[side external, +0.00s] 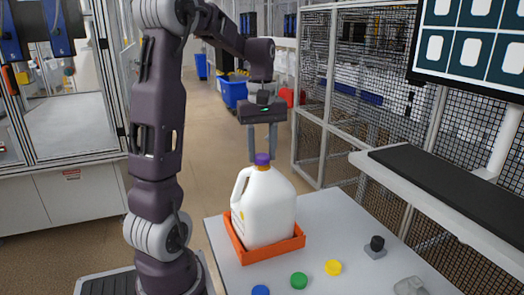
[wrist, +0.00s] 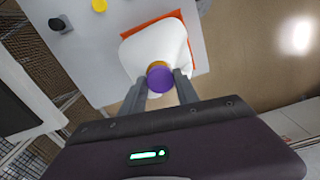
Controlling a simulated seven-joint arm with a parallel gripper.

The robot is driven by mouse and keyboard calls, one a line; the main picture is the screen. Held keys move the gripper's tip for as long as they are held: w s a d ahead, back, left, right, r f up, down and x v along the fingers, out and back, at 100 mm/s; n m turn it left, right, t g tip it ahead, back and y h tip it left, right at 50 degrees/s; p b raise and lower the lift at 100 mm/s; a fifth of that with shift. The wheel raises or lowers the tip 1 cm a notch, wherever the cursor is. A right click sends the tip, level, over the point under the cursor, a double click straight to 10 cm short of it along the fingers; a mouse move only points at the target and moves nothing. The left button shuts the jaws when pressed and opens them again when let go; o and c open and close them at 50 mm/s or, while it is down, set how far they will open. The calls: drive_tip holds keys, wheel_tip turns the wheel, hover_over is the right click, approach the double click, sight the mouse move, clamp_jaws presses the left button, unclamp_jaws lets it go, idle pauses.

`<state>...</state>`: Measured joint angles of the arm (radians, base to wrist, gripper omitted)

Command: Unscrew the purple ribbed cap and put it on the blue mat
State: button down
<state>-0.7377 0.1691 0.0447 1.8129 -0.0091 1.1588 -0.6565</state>
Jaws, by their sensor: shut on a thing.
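The purple ribbed cap (side external: 262,158) is at the top of a white jug (side external: 268,208) with a side handle. A brown-orange ring (side external: 262,166) shows just under the cap. My gripper (side external: 262,154) points straight down from above, with its fingertips on either side of the cap and shut on it. In the wrist view the cap (wrist: 160,79) sits between the two fingertips (wrist: 160,76). I cannot tell whether the cap is still threaded on the neck. The jug stands upright in an orange tray (side external: 273,252). I see no blue mat in either view.
On the grey table (side external: 345,230) are a green cap (side external: 299,280), a yellow cap (side external: 333,267), a blue round piece (side external: 260,290) at the picture's edge and a black knob on a grey block (side external: 376,247). A clear piece (side external: 409,286) lies front right. A raised shelf (side external: 450,190) borders the right.

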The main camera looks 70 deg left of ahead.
drive_tip(key=n, duration=0.7)
drive_tip(key=shift+r+n, duration=0.1)
drive_tip(key=shift+n, duration=1.5)
drive_tip(key=shift+n, duration=0.8)
drive_tip(key=n, duration=0.4)
drive_tip(key=shift+r, duration=0.6)
drive_tip(key=shift+r, duration=0.35)
